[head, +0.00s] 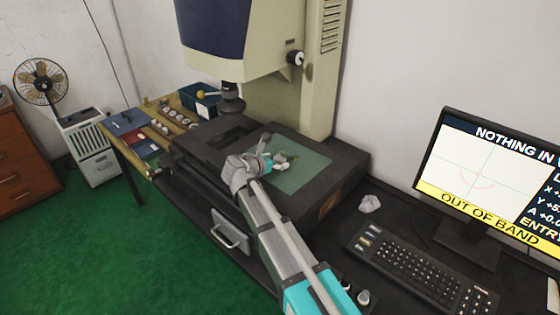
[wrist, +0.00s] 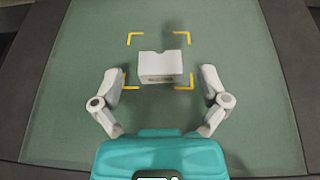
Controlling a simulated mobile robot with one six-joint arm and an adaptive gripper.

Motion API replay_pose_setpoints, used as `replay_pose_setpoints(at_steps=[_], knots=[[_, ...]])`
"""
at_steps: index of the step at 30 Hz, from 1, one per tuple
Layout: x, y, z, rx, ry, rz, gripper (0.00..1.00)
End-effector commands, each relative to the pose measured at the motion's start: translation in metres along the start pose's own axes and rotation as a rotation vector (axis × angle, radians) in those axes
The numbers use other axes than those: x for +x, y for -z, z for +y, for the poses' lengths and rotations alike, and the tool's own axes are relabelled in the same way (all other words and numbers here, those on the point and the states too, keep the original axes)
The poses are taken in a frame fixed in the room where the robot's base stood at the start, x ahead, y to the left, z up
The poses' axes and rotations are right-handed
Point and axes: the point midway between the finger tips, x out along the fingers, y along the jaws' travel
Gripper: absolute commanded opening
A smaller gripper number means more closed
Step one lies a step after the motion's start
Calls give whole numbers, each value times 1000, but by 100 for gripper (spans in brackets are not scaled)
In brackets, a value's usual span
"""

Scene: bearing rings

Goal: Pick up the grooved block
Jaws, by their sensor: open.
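The grooved block (wrist: 160,68) is a pale grey block with a notch in its top edge. In the wrist view it lies on the green glass plate (wrist: 80,75), within yellow corner marks (wrist: 133,38). My gripper (wrist: 160,88) is open, with one finger to the left and one to the right, both clear of the block and nearer the bottom of the picture. In the head view my gripper (head: 277,165) is over the plate, and a pale shape there is hard to tell apart from the fingers.
A large measuring machine (head: 230,35) stands over the stage, its lens (head: 231,100) close behind my arm. A monitor (head: 490,180) and keyboard (head: 420,270) are at right. Crumpled paper (head: 369,203) lies beside the stage. A wooden table (head: 155,105) with small parts is at left.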

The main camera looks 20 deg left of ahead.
Motion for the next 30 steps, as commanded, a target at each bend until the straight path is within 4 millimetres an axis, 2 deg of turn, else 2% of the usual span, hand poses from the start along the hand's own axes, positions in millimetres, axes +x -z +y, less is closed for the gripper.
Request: replay_pose_setpoints(at_steps=[2,17,30], knots=[[0,0,0,0,0,0,94],[1,0,0,1,1,0,3],[0,-4,-1,1,2,0,2]])
